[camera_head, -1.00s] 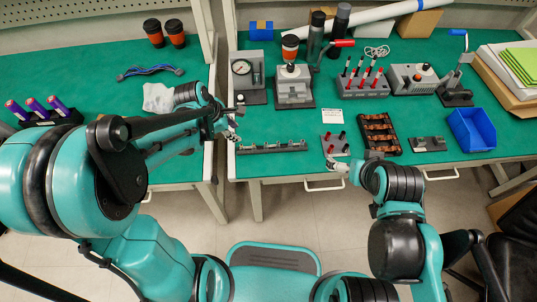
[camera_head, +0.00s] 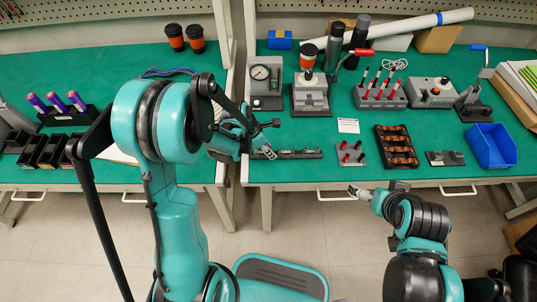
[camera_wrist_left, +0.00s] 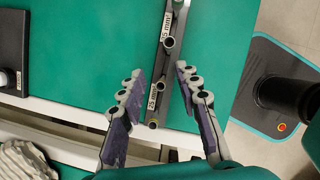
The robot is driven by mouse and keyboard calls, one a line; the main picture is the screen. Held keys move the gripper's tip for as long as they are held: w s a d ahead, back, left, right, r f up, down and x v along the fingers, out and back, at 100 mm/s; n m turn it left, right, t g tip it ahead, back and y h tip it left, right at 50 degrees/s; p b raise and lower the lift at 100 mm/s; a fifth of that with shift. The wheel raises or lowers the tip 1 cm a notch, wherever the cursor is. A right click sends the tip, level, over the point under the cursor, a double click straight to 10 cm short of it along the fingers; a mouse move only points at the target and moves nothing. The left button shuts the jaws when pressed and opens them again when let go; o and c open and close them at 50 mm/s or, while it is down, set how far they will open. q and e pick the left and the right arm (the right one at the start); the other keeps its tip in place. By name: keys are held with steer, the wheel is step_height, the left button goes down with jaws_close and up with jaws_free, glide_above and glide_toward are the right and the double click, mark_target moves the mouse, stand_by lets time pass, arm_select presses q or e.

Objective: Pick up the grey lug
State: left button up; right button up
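A dark rail (camera_head: 300,154) with several small grey lugs lies along the front of the right-hand table. The left wrist view shows the rail (camera_wrist_left: 160,85) close up, with labels reading 35 mm² and 25 mm². One grey lug (camera_wrist_left: 168,42) stands beside the 35 label and another grey lug (camera_wrist_left: 153,123) is at the near end. My left gripper (camera_head: 268,152) is at the rail's left end. In the left wrist view its fingers (camera_wrist_left: 160,76) are spread on both sides of the rail, with nothing held. My right gripper (camera_head: 355,191) is in front of the table edge; its fingers are too small to judge.
A peg block (camera_head: 351,154), a dark tray of copper parts (camera_head: 397,147) and a blue bin (camera_head: 491,146) stand to the right of the rail. A gauge device (camera_head: 265,82) and a press (camera_head: 310,95) stand behind it. A gap separates the two tables.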

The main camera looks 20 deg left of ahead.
arm_select(q)
steer(key=shift+r, duration=0.1)
steer(key=shift+c, duration=0.3)
jaws_close()
